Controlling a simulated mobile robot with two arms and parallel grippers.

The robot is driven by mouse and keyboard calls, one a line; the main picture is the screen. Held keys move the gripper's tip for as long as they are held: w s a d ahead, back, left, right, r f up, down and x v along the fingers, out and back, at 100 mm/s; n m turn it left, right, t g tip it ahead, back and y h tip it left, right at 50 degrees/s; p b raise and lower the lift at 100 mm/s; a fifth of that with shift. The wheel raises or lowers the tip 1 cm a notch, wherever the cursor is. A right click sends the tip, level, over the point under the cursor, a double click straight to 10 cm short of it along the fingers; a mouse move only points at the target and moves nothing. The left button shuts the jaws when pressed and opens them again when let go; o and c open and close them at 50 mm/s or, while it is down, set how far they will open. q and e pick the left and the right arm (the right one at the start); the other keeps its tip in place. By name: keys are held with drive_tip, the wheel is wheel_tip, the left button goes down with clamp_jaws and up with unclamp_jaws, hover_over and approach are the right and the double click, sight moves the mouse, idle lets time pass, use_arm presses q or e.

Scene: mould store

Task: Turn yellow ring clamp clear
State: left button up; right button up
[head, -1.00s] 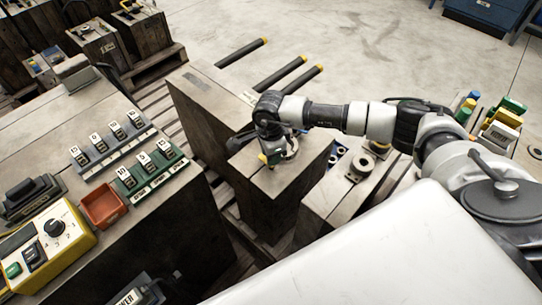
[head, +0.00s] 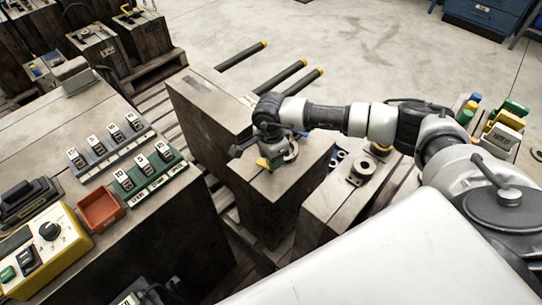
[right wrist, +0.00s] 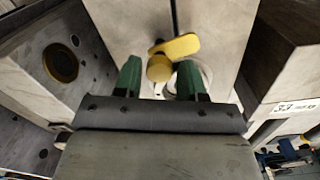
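The yellow ring clamp (right wrist: 178,46) shows in the right wrist view as a flat yellow arm with a round yellow knob (right wrist: 159,68), on top of a pale block. In the head view a small yellow part (head: 263,163) shows beneath my right gripper (head: 272,160), on the middle block. My right gripper has two green fingers, also in the right wrist view (right wrist: 160,80). They stand apart on either side of the round knob, with small gaps visible. A pale round part behind the right finger is partly hidden. My left gripper is not in view.
A block with a round fitting (head: 361,167) stands right of the middle block. Dark bars with yellow ends (head: 288,77) lie behind. At left, a bench holds a red tray (head: 101,209), a yellow control box (head: 47,240) and numbered tag racks (head: 150,172). Open floor lies beyond.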

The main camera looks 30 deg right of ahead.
drive_tip(key=shift+o, duration=1.1)
drive_tip(key=shift+r, duration=0.2)
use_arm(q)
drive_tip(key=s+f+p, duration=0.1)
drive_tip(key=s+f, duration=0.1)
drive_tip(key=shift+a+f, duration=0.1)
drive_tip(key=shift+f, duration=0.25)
use_arm(e)
wheel_tip(320, 180, up, 10)
drive_tip(key=shift+w+r, duration=0.15)
drive_tip(key=shift+r, duration=0.05)
